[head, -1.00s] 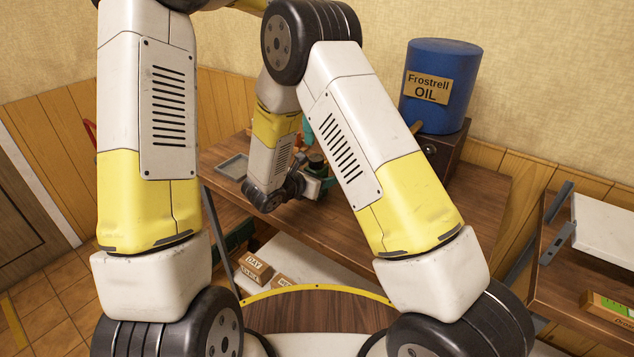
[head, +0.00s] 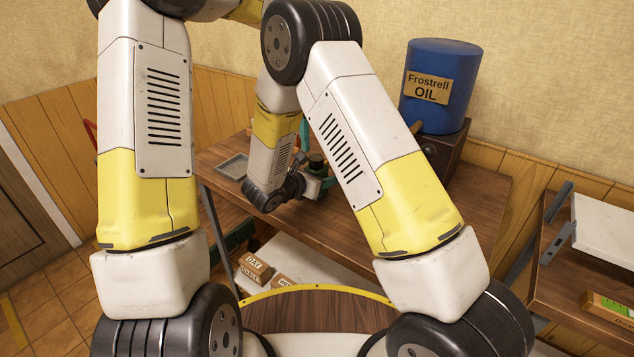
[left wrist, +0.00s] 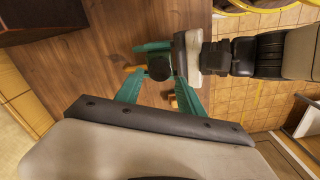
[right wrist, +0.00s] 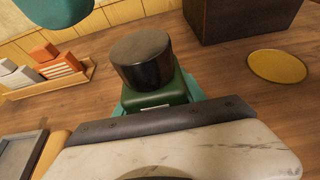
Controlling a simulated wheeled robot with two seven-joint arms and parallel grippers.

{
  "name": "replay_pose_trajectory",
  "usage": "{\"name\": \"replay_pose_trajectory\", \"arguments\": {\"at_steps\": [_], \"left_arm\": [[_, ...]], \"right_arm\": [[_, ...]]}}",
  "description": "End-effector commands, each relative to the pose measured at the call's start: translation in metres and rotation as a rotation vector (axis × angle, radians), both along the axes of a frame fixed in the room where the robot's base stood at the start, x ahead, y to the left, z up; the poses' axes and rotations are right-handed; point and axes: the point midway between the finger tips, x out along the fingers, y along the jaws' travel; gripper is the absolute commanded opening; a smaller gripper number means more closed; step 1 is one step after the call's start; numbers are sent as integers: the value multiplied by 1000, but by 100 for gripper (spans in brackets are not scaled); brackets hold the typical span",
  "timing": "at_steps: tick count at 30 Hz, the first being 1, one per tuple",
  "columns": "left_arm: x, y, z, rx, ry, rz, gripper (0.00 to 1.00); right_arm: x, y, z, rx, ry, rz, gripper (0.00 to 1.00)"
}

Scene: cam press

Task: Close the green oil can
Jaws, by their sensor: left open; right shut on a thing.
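The green oil can (right wrist: 157,97) stands upright in my right gripper, with a black round cap (right wrist: 142,60) on top; I cannot tell how tightly it sits. The cap also shows in the left wrist view (left wrist: 160,67) and the head view (head: 317,160). My right gripper (head: 314,186) is shut on the can at the work table, its teal fingers beside the body. My left gripper (left wrist: 157,93) is open and above the can; the cap appears past and between its teal fingertips, apart from them. In the head view its teal finger (head: 305,132) is partly hidden by my arm.
A blue oil barrel (head: 438,85) stands on a dark wooden cabinet (head: 445,150) at the back right. A grey tray (head: 233,167) lies on the table's left. A yellow disc (right wrist: 278,66) and a rack with orange and white blocks (right wrist: 50,75) are near the can.

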Motion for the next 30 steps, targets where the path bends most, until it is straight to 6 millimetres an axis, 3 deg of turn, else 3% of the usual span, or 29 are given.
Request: {"name": "replay_pose_trajectory", "arguments": {"at_steps": [9, 22, 29, 30], "left_arm": [[0, 0, -45, 0, 2, 0, 45], [0, -1, -53, -1, -1, 0, 45], [0, -1, -53, -1, -1, 0, 0], [0, -1, -53, -1, -1, 0, 0]], "right_arm": [[0, 0, 0, 0, -1, 0, 0], [0, 0, 0, 0, -1, 0, 0], [0, 0, 0, 0, -1, 0, 0], [0, 0, 0, 0, -1, 0, 0]]}}
